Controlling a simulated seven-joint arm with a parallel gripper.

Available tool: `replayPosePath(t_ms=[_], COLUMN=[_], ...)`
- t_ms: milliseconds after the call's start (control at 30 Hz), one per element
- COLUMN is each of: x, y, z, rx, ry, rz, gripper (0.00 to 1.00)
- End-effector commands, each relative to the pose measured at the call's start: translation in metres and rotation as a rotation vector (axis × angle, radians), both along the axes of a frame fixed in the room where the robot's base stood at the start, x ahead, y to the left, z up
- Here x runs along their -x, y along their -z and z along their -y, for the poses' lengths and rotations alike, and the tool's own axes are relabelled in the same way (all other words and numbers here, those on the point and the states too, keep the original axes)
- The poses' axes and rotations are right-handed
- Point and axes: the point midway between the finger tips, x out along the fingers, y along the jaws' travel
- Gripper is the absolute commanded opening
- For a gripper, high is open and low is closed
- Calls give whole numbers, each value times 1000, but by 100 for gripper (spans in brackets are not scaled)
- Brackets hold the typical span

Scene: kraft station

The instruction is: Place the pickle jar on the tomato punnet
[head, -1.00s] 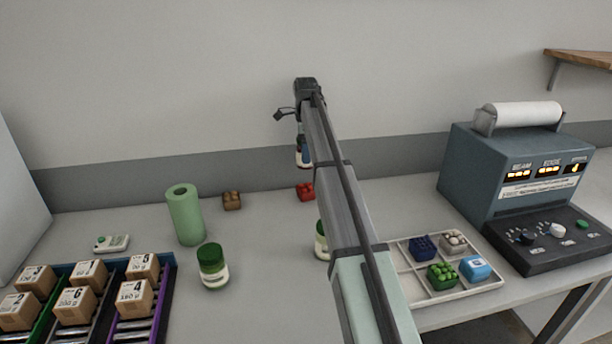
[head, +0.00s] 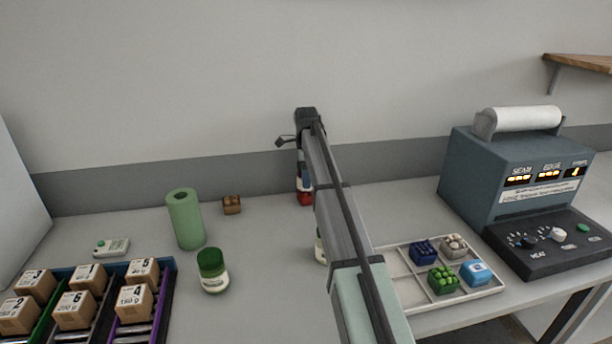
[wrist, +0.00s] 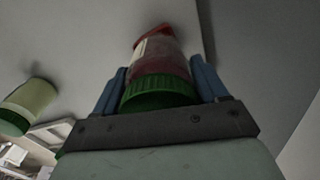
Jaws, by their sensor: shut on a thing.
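My gripper (head: 303,172) points down near the back of the table, its blue fingers on either side of a jar. In the wrist view the pickle jar (wrist: 165,65) has a green lid, a pale label and dark red contents; my gripper (wrist: 158,82) is shut on it near the lid. The red tomato punnet (head: 305,199) is on the table directly below the jar, and also shows past the jar's far end in the wrist view (wrist: 153,34). The jar looks upright. I cannot tell whether it touches the punnet.
A green-lidded jar (head: 212,271) stands front left; another (head: 319,246) is mostly hidden behind my arm. A green cylinder (head: 185,219) and a brown punnet (head: 232,205) stand left. A divided tray (head: 408,292) and a grey machine (head: 500,180) are right. Boxes (head: 75,309) sit front left.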

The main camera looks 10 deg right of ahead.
Motion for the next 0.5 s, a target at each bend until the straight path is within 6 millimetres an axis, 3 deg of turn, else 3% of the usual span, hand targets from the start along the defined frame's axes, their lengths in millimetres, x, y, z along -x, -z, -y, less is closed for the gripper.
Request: replayPosePath(t_ms=[100, 133, 367, 500], x=[0, 0, 0, 0], y=[3, 3, 2, 2], z=[0, 0, 0, 0], rx=[0, 0, 0, 0], ry=[0, 0, 0, 0], rz=[0, 0, 0, 0], gripper=[21, 76, 98, 98])
